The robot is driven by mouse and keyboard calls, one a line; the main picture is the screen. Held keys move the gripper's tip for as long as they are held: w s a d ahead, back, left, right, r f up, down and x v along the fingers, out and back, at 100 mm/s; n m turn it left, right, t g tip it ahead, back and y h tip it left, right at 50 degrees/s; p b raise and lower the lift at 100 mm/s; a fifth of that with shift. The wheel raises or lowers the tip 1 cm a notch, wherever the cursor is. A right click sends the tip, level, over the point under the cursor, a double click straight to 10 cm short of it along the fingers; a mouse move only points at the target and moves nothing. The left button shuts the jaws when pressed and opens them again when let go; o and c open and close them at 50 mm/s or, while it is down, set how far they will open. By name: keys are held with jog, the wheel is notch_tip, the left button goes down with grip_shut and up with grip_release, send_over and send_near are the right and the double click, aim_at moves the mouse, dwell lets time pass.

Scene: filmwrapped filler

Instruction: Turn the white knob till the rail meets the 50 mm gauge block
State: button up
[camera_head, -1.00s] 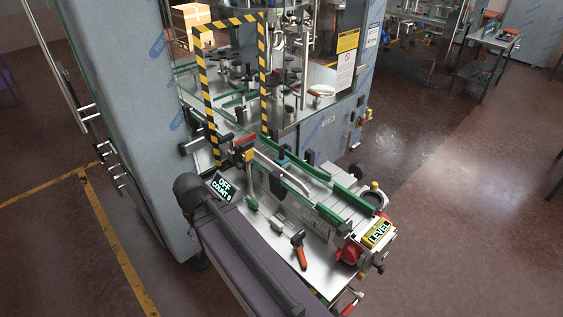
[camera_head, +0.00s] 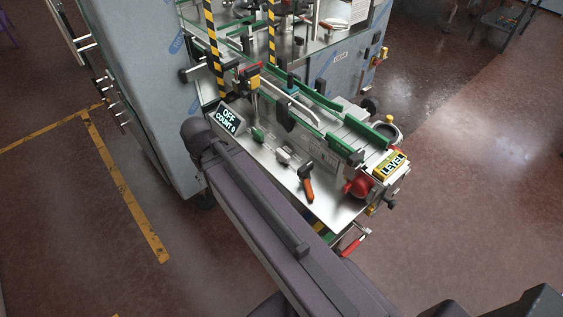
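Green guide rails (camera_head: 318,95) run along the conveyor of the machine; the front one (camera_head: 343,147) ends near the yellow LEVEL label. A small whitish piece (camera_head: 284,156) lies on the steel plate in front of the conveyor, beside a small green piece (camera_head: 258,134). I cannot tell whether either one is the 50 mm gauge block. I cannot pick out the white knob for certain at this size. My purple arm crosses the lower middle and covers part of the plate's front edge. My gripper is not recognisable in view.
An orange-handled tool (camera_head: 308,187) lies on the steel plate (camera_head: 338,203). A red round part (camera_head: 358,187) and the LEVEL label (camera_head: 391,165) are at the right end. A display (camera_head: 228,119) reads OFF, COUNT 0.

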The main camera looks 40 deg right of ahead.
notch_tip(320, 180, down, 3)
jog(key=shift+f+b, duration=0.1)
jog(key=shift+b, duration=0.95)
jog(key=shift+c, duration=1)
jog(key=shift+s, duration=0.15)
